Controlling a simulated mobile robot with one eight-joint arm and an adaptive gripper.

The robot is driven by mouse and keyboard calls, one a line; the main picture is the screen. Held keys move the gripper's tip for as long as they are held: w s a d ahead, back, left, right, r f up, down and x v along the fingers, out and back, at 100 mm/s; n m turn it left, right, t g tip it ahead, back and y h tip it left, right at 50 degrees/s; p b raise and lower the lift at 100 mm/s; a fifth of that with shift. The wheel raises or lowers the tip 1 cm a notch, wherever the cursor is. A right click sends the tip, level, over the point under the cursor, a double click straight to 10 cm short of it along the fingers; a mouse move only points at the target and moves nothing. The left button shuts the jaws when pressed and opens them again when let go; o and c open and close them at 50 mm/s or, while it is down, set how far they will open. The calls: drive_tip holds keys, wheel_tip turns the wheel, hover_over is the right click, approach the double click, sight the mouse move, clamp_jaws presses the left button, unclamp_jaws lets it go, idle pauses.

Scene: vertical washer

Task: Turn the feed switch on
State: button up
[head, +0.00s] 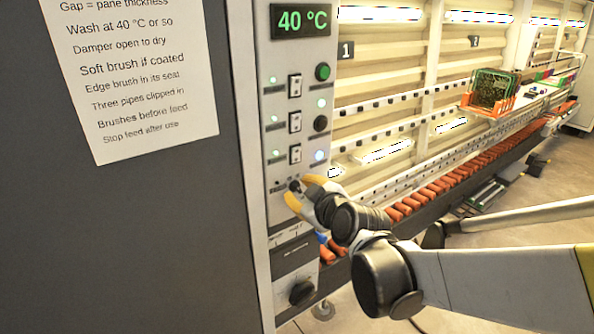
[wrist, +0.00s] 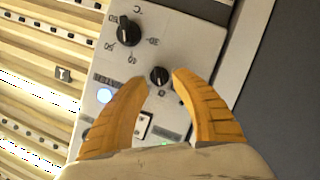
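A light grey control panel (head: 279,215) stands upright at the machine's front. It has a small black rotary knob (head: 295,186), also in the wrist view (wrist: 159,75). My gripper (head: 301,190) is open at the panel. In the wrist view its two yellow fingers (wrist: 161,79) stand on either side of the small knob, with slim gaps visible. Rocker switches (head: 295,154) with green lamps sit above the knob in the head view. A rocker partly shows behind a finger in the wrist view (wrist: 144,125). The labels are too small to read, so I cannot tell which one is the feed switch.
A larger marked dial (wrist: 127,32) is close beside the small knob. A lower knob (head: 302,292), a green button (head: 322,72) and a black button (head: 320,123) are on the panel. A roller conveyor (head: 450,175) runs right, with an orange rack (head: 488,103) above it.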

drive_tip(key=shift+x, duration=0.9)
clamp_jaws()
drive_tip(key=shift+s, duration=0.1)
